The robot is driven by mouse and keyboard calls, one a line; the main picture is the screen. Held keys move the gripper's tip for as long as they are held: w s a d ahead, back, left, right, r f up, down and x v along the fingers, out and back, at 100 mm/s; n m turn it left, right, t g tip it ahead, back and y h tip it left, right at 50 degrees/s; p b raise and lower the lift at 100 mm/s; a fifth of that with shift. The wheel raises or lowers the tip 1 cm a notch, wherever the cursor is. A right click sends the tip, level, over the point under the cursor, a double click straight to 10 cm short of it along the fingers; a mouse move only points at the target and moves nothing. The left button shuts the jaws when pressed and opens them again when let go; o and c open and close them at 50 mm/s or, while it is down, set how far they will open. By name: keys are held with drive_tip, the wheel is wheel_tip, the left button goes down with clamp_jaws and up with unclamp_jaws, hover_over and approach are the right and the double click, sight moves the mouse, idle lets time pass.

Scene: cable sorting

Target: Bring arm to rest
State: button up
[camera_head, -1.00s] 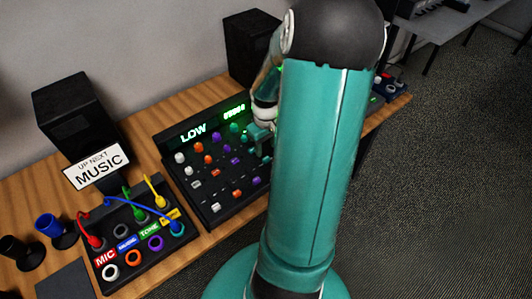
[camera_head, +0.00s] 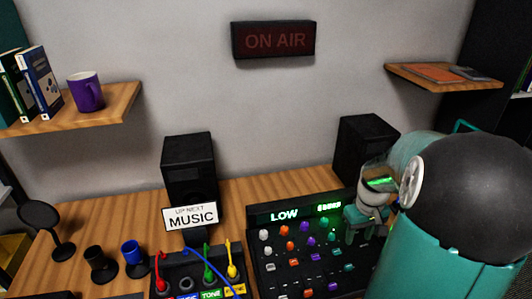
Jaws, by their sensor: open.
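My gripper (camera_head: 362,226) is over the right part of the black mixer (camera_head: 262,262), in front of the right speaker. It is open, and I see nothing held in it. My own arm hides the mixer's right end. The mixer's display reads LOW in white with green digits beside it, above rows of coloured knobs. The patch box (camera_head: 168,288) at the bottom has red, green, yellow and blue cables plugged in; its lower part is cut off by the frame.
Two black speakers (camera_head: 190,165) (camera_head: 365,148) stand at the back of the wooden desk (camera_head: 120,222). An UP NEXT MUSIC sign (camera_head: 191,217) stands before the left one. Wall shelves (camera_head: 75,122) and an unlit ON AIR sign (camera_head: 273,40) are above.

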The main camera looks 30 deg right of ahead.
drive_tip(key=w+a+r+n+t+h, duration=0.1)
drive_tip(key=a+r, duration=0.3)
drive_tip(key=a, duration=0.4)
drive_tip(key=a+r+t, duration=0.1)
drive_tip(key=a+r, duration=0.4)
drive_tip(key=a, duration=0.2)
drive_tip(key=w+a+r+n+t+h, duration=0.15)
drive_tip(key=a+r, duration=0.25)
drive_tip(key=a, duration=0.4)
drive_tip(key=s+a+r+t+y, duration=0.2)
drive_tip(key=s+a, duration=0.3)
drive_tip(key=a, duration=0.3)
drive_tip(key=shift+s+a+r, duration=0.15)
drive_tip(key=shift+s+r, duration=0.05)
drive_tip(key=shift+r, duration=0.3)
drive_tip(key=shift+y, duration=0.25)
